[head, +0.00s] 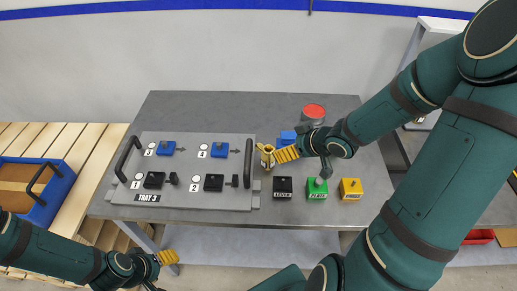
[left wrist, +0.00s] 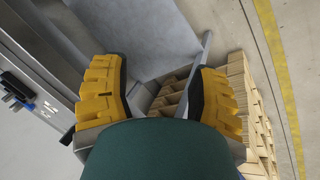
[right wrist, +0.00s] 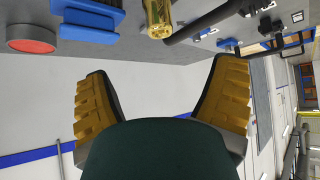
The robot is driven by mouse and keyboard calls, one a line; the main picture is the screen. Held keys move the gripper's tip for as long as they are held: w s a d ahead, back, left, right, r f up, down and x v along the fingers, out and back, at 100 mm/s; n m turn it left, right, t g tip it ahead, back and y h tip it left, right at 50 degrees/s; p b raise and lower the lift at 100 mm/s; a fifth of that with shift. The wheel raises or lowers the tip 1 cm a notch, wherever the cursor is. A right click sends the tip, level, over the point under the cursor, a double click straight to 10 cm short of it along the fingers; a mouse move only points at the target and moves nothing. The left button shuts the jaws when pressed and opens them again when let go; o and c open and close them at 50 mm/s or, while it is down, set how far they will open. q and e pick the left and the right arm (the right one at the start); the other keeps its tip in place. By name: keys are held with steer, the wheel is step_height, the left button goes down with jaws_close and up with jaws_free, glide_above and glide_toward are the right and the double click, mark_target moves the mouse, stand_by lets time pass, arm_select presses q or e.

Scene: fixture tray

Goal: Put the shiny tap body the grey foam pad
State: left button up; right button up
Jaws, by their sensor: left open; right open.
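The shiny tap body (head: 267,157) is a brass-coloured upright piece on the table, just right of the grey tray. It also shows at the top of the right wrist view (right wrist: 158,18). My right gripper (head: 284,154) is open beside it on the right; in its wrist view the space between the fingers is empty and the tap body lies beyond the fingertips. My left gripper (head: 168,257) is open and empty, low in front of the table's front edge; its wrist view (left wrist: 158,78) shows floor and pallet slats. I cannot make out a grey foam pad.
The grey tray (head: 192,203) has dark handles, numbered spots and several blue and black blocks. Black (head: 282,187), green (head: 317,188) and yellow (head: 350,188) blocks stand at the front right. A red-topped cylinder (head: 313,112) and blue block (head: 288,137) are behind my right gripper.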

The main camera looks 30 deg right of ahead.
steer(key=b, duration=0.5)
glide_toward(266, 150)
steer(key=x, duration=0.3)
steer(key=b+x, duration=0.2)
steer(key=x, duration=0.3)
steer(key=shift+w+a+f, duration=0.1)
steer(key=shift+a+f, duration=0.05)
steer(key=shift+w+f+b, duration=0.15)
steer(key=shift+w+b, duration=0.05)
steer(key=shift+b, duration=0.15)
steer(key=c, duration=1.4)
